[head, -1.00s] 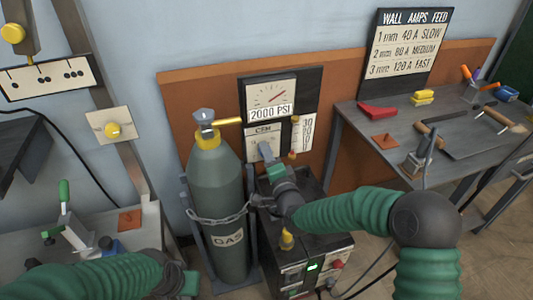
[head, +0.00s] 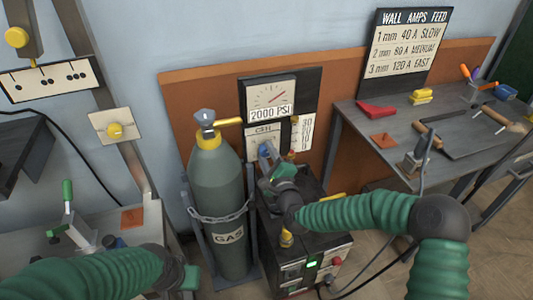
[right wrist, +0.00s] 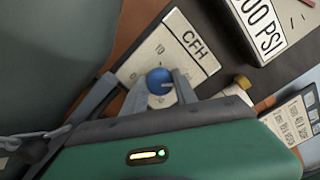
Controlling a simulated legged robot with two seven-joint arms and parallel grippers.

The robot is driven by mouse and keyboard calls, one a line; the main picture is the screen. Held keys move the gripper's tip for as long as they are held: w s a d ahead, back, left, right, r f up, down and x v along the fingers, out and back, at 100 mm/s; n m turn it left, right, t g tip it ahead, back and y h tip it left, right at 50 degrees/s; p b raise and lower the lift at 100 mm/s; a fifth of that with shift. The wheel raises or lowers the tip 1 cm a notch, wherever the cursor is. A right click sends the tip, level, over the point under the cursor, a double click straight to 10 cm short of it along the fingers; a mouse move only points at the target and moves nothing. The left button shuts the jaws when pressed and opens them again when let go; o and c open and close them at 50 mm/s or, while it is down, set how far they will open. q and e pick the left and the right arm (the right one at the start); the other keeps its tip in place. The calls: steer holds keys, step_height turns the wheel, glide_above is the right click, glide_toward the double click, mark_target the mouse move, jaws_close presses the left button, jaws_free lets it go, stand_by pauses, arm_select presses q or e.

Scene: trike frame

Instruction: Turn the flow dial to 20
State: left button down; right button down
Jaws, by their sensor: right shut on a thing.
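The flow dial is a blue round knob (head: 265,150) on the white CFH plate (head: 262,129), below the 2000 PSI gauge (head: 272,95). In the right wrist view the knob (right wrist: 159,78) sits between the two grey fingers of my right gripper (right wrist: 160,90), which is shut on it. A "10" mark shows on the CFH plate (right wrist: 178,43); the pointer's reading is too small to tell. In the head view my right gripper (head: 268,163) reaches up to the plate.
A chained green gas cylinder (head: 217,195) stands left of the plate, its yellow-tipped valve (head: 230,122) close by. A welder box (head: 310,262) stands below my right forearm. Workbenches stand left and right (head: 370,130).

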steer(key=shift+s+f+m, duration=0.1)
steer(key=shift+f+m, duration=0.2)
steer(key=shift+f, duration=0.15)
steer(key=c, duration=1.1)
jaws_free()
steer(key=shift+o, duration=0.7)
steer(key=shift+r, duration=0.25)
steer(key=p+v, duration=0.3)
steer(key=v, duration=1.3)
steer(key=shift+s+d+p, duration=0.15)
steer(key=shift+s+p, duration=0.2)
